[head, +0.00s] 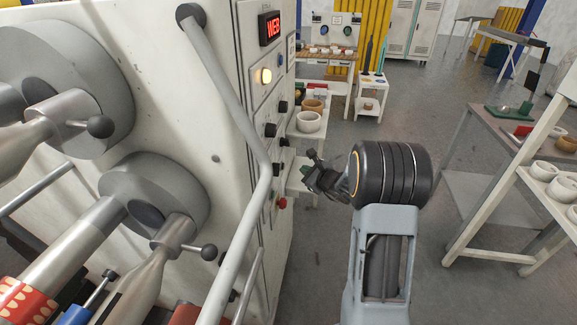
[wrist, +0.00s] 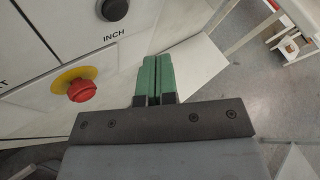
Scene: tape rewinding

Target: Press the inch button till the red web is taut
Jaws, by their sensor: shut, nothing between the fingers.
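The black INCH button (wrist: 115,9) shows at the top of the wrist view, cut by the frame edge, with its label below it. My gripper (wrist: 153,60) has two green fingers pressed together with nothing between them. Their tips are below and right of the INCH button in that view and look apart from it. In the head view, my gripper (head: 312,156) is just right of the panel face. I cannot tell there which black button is INCH. A red patterned roll (head: 22,300) shows at the bottom left; I cannot tell how slack the web is.
A red stop button on a yellow disc (wrist: 82,90) is left of my fingers. A lit yellow lamp (head: 266,76) and red WEB sign (head: 270,27) are on the panel. A long grey bar (head: 235,120) crosses in front of the machine.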

